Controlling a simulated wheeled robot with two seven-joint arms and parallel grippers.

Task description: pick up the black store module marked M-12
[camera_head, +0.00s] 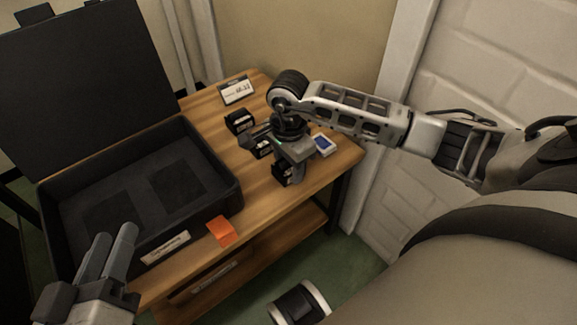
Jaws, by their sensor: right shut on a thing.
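My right gripper (266,148) reaches down over the right part of the wooden table and is shut on a small black module (263,152) with a white label. The fingers and wrist hide part of it, and its marking is too small to read. Another black module (239,121) stands just behind it, and a third (283,174) stands in front, partly under the gripper. I cannot tell which is marked M-12. My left gripper (115,236) is at the lower left, over the front edge of the case, with its fingers close together and nothing visible between them.
An open black case (225,190) with dark recesses fills the table's left side. A label card (236,91) stands at the back. A blue-and-white item (323,145) lies right of the gripper. An orange piece (221,231) lies by the front edge. A white wall is at right.

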